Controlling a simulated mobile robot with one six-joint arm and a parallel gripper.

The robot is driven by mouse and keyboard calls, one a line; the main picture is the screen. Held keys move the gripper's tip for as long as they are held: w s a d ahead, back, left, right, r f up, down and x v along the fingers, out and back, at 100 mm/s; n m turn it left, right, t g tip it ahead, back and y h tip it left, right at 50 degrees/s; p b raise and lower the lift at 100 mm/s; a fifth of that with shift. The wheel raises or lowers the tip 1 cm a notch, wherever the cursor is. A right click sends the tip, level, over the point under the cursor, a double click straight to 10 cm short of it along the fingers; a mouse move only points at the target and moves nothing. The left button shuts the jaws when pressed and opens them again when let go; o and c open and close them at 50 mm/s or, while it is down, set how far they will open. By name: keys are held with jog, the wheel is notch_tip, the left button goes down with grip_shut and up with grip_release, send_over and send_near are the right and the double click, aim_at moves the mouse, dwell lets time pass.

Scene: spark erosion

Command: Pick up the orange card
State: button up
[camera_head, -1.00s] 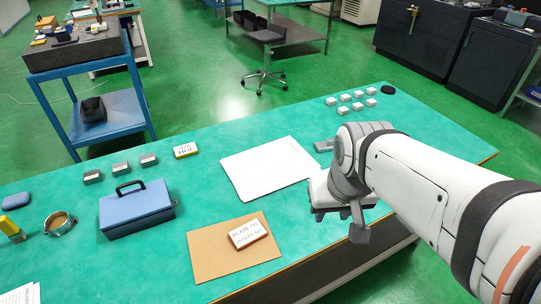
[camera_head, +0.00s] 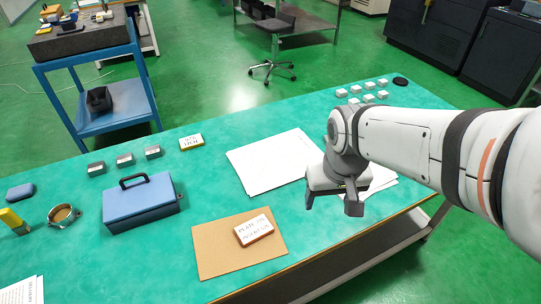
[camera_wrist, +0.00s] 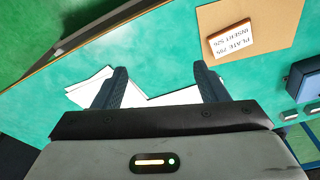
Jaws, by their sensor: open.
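A card with a white lettered face and an orange edge (camera_head: 254,230) lies on a brown board (camera_head: 211,262) at the front of the green table. In the wrist view the orange-edged card (camera_wrist: 231,39) lies at the upper right, beyond the right finger. Its lettering reads roughly "PLATE 205 INSERT S26". My gripper (camera_head: 334,205) is up and to the right of the card in the head view, over the table's front part near white papers. In the wrist view my gripper (camera_wrist: 161,78) has its two fingers wide apart with nothing between them.
A blue box with a black handle (camera_head: 142,205) stands left of the board. A yellow-edged card (camera_head: 191,142) and several small grey blocks (camera_head: 124,161) lie behind. White papers (camera_head: 268,163) lie mid-table. Small white blocks (camera_head: 368,98) sit at the far right. Green table surface (camera_head: 215,182) is clear behind the board.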

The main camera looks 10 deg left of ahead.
aim_at(256, 230)
jog(key=shift+o, duration=1.4)
jog(key=w+a+f+n+g+b, duration=0.1)
jog(key=w+a+f+n, duration=0.1)
jog(key=a+f, duration=0.3)
jog(key=w+a, duration=0.1)
jog(key=a, duration=0.2)
jog(key=shift+n, duration=0.3)
jog(key=o, duration=0.4)
jog(key=a+f, duration=0.1)
jog(key=a, duration=0.1)
jog(key=a+f+n, duration=0.1)
jog(key=a+f, duration=0.1)
jog(key=a, duration=0.1)
jog(key=a+f+n+b, duration=0.1)
jog(key=a+f, duration=0.1)
jog(key=a, duration=0.1)
jog(key=shift+w+a+f+g, duration=0.15)
jog(key=shift+f+g, duration=0.05)
jog(key=shift+g, duration=0.2)
jog(key=shift+s+a+f+b, duration=0.1)
jog(key=shift+s+f+b, duration=0.05)
jog(key=shift+f, duration=1.75)
jog(key=shift+s+f+b, duration=0.15)
jog(key=shift+f, duration=1.75)
